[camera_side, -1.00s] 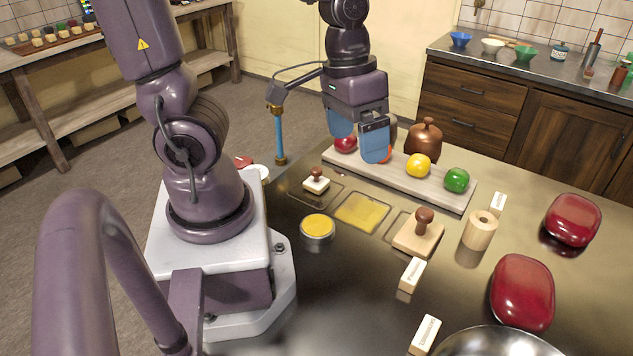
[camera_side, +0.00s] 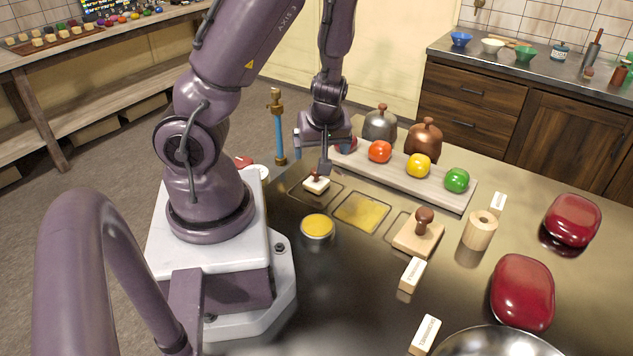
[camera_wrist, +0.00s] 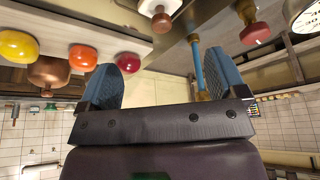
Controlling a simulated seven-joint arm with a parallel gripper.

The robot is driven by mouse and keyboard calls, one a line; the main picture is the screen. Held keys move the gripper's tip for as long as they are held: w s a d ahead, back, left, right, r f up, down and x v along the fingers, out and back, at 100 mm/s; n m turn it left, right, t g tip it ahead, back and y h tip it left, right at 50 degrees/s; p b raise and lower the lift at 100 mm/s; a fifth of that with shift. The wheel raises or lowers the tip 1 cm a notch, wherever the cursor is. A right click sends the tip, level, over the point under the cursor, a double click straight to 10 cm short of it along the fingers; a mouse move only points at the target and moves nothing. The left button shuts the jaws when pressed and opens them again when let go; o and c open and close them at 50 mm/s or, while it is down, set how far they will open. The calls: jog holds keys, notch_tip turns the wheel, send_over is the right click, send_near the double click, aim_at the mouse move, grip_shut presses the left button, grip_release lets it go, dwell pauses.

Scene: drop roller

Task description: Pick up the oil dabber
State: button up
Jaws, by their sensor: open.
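The oil dabber, which I take to be the small pale square block with a red-brown knob (camera_side: 316,184), stands upright in the left recess of the worktop. It also shows at the top edge of the wrist view (camera_wrist: 160,18), cut off by the frame. My gripper (camera_side: 313,158) is just above and behind it in the side view, jaws apart and empty. In the wrist view the two blue pads of my gripper (camera_wrist: 162,78) are spread wide, with the dabber's knob beyond them, between their lines. I see no contact.
A board (camera_side: 400,180) with red, orange, yellow and green balls lies behind, near metal domes (camera_side: 425,138). A blue post (camera_side: 280,135) stands close left. A yellow tin (camera_side: 318,227), yellow tray (camera_side: 362,213) and wooden stamp (camera_side: 418,235) are nearby.

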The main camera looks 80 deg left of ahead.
aim_at(317, 176)
jog(key=shift+x, duration=3.05)
jog(key=shift+d+x, duration=0.2)
jog(key=shift+x, duration=1.1)
jog(key=shift+d+x, duration=0.15)
jog(key=shift+x, duration=1.2)
jog(key=shift+s+f, duration=0.1)
jog(key=shift+f, duration=0.05)
jog(key=shift+c, duration=0.2)
jog(key=c, duration=0.8)
notch_tip(317, 176, up, 10)
jog(key=shift+r, duration=0.1)
